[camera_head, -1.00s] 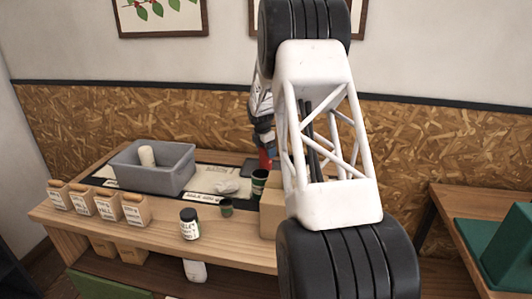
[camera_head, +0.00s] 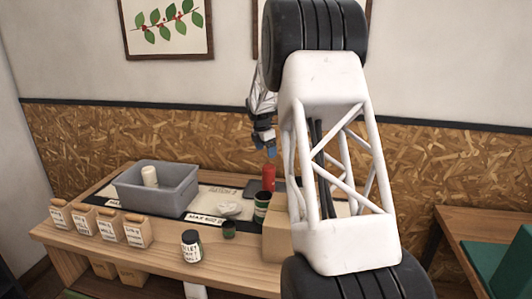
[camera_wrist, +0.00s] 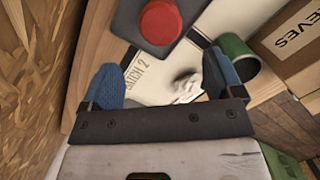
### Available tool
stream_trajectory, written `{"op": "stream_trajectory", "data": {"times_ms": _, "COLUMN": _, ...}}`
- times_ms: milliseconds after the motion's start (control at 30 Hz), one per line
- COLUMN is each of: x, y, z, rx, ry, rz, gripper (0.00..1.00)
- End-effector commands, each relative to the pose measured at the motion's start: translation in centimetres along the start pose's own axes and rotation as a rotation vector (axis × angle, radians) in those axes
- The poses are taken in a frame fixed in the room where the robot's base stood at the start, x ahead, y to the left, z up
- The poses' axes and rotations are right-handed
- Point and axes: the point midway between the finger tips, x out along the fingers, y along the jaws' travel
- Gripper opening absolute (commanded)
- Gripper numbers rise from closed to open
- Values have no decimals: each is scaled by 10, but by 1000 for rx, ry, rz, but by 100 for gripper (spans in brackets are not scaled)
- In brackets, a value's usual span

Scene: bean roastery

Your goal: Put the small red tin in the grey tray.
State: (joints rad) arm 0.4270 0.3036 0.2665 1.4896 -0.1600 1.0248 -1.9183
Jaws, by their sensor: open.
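The red tin (camera_head: 268,177) stands upright on a dark flat plate towards the back of the table. Its round red top (camera_wrist: 160,20) shows at the upper edge of the wrist view, beyond my fingertips. My gripper (camera_head: 269,152) is open and empty, with blue fingers, just above the tin in the head view; its fingers spread wide in the wrist view (camera_wrist: 163,84). The grey tray (camera_head: 152,200) sits to the left on the table, with a pale cylinder (camera_head: 150,176) inside.
A dark green cup (camera_head: 261,208), a white crumpled lump (camera_head: 229,209) and a cardboard box (camera_head: 277,240) are near the tin. A white-labelled jar (camera_head: 191,247) and small dark green tin (camera_head: 229,229) stand in front. Several wooden boxes (camera_head: 108,226) line the left front.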

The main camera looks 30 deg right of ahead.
Motion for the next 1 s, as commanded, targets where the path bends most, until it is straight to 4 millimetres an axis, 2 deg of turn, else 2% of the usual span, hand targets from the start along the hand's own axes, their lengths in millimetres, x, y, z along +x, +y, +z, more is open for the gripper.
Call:
{"op": "stream_trajectory", "data": {"times_ms": 700, "x": -1, "y": -1, "z": -2, "rx": 5, "ry": 0, "rz": 1, "gripper": 86}}
{"op": "stream_trajectory", "data": {"times_ms": 867, "x": -12, "y": -8, "z": -12, "rx": 36, "ry": 1, "rz": 7, "gripper": 86}}
{"op": "stream_trajectory", "data": {"times_ms": 1000, "x": -30, "y": -22, "z": -33, "rx": 96, "ry": 4, "rz": 18, "gripper": 86}}
